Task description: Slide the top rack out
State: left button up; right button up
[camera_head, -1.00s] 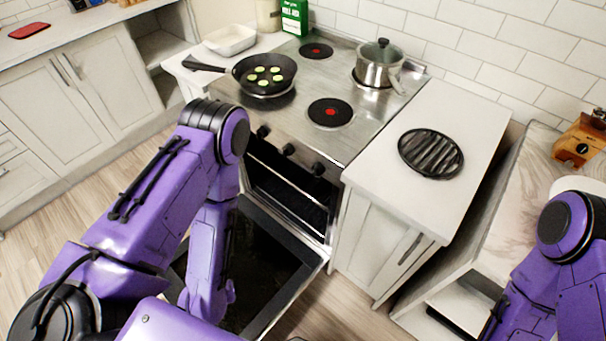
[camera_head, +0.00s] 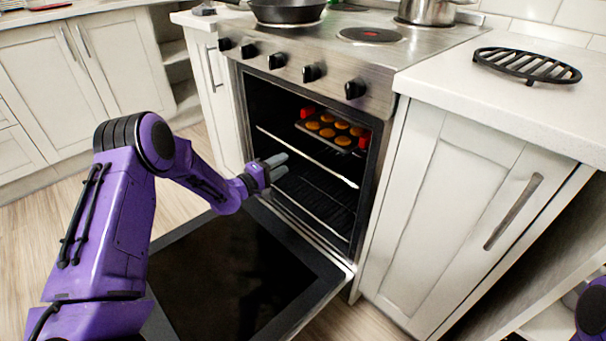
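The oven (camera_head: 372,105) stands open, with its dark door (camera_head: 235,275) folded down in front. The top rack (camera_head: 306,156) is inside the oven, its pale front bar running across the opening. A muffin tray (camera_head: 336,131) with several orange-brown rounds and red ends sits inside at that level. A lower rack (camera_head: 318,203) is below it. My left gripper (camera_head: 279,165) is at the left side of the opening, near the left part of the top rack's front bar. Its two grey fingers are apart, with nothing seen between them. I cannot tell whether it touches the rack. My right gripper is out of view.
The stove knobs (camera_head: 312,72) stick out above the opening. A pan (camera_head: 287,10) and a pot (camera_head: 428,10) are on the cooktop. A black trivet (camera_head: 527,65) lies on the right counter (camera_head: 500,100). A cabinet (camera_head: 455,210) borders the oven on the right.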

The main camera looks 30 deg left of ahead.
aim_at(303, 148)
pick_arm(q)
jog(key=b+x, duration=0.1)
jog(key=x, duration=0.4)
jog(key=b+x, duration=0.2)
jog(key=x, duration=0.3)
jog(key=shift+w+a, duration=0.1)
jog(key=shift+a, duration=0.1)
jog(key=shift+w+d+r, duration=0.1)
jog(key=shift+w, duration=0.25)
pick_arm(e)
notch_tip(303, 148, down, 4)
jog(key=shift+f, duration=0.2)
pick_arm(q)
jog(key=shift+c, duration=0.3)
grip_shut()
